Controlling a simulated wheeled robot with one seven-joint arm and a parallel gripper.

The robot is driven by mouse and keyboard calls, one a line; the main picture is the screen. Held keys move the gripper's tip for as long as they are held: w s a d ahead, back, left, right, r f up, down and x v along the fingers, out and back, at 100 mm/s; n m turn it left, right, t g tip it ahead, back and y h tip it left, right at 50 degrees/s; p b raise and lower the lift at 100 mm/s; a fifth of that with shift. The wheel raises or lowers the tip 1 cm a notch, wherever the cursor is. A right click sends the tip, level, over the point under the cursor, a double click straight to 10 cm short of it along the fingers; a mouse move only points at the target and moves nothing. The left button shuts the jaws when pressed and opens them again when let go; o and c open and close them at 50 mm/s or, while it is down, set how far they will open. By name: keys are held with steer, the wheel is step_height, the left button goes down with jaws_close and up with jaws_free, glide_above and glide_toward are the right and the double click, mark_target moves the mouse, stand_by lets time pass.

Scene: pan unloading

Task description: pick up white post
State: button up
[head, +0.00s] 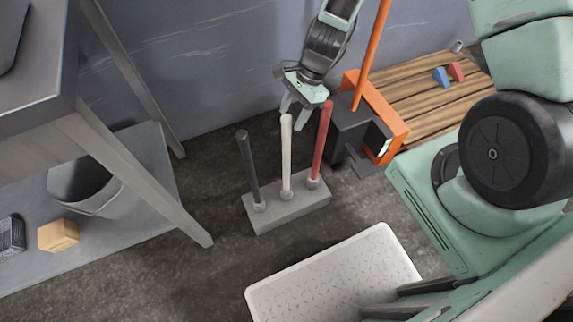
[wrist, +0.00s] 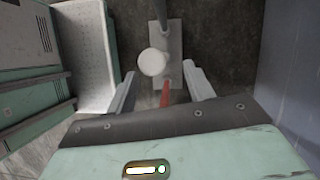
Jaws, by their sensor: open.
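The white post (head: 286,152) stands upright in the middle of a grey block base (head: 290,211) on the floor. A dark grey post (head: 248,166) is to its left and a red post (head: 321,142) to its right on the same base. My gripper (head: 294,115) is open and empty near the tops of the white and red posts. In the wrist view, the white post's round top (wrist: 153,62) shows just ahead of the gap between my fingertips (wrist: 160,75). The red post (wrist: 165,93) shows partly between the fingers; its lower part in this picture is hidden by my gripper body.
A white textured tray (head: 262,296) lies on the floor in front. A dark box with an orange frame (head: 393,125) and a wooden pallet (head: 420,95) stand right of the posts. A grey table with a bucket (head: 85,190) on its shelf is at left.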

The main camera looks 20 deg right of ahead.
mark_target(286, 128)
steer(key=x, duration=0.2)
steer(key=b+x, duration=0.1)
steer(key=x, duration=0.2)
steer(key=shift+s+a+r, duration=0.1)
steer(key=shift+s+a, duration=0.1)
steer(key=c, duration=1.1)
